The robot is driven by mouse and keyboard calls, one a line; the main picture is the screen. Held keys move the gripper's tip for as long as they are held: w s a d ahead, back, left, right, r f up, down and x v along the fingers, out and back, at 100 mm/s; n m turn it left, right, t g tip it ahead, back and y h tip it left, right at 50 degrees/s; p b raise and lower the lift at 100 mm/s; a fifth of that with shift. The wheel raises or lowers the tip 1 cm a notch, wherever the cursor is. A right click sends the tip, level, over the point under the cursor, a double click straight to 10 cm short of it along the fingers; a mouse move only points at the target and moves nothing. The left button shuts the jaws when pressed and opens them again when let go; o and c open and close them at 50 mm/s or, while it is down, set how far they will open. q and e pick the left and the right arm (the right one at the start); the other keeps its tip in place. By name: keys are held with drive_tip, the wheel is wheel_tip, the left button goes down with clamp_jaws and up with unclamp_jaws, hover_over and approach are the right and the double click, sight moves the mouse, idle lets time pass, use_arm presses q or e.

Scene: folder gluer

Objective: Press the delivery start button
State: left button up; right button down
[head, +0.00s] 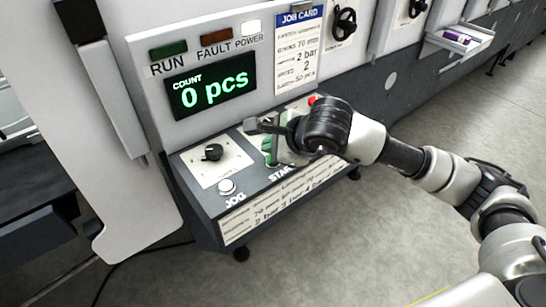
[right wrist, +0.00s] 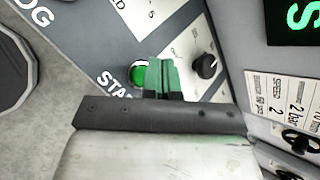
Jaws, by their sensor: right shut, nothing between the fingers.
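The green start button (right wrist: 137,76) shows in the right wrist view as a round green cap in a pale ring, beside the partly covered START label. My right gripper (right wrist: 165,78) is shut and empty, its fingertips over the panel right at the button and covering part of it. I cannot tell whether they touch it. In the head view my right gripper (head: 268,138) reaches over the control console (head: 195,205) from the right and hides most of the button. My left gripper is not in view.
A white JOG button (head: 227,187) and a black rotary knob (head: 213,152) lie left of my gripper. A red button (head: 314,99) sits behind it. The display (head: 211,92) reads 0 pcs.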

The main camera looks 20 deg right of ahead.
idle(0.9)
drive_tip(key=shift+f+b, duration=0.45)
drive_tip(key=shift+b, duration=0.4)
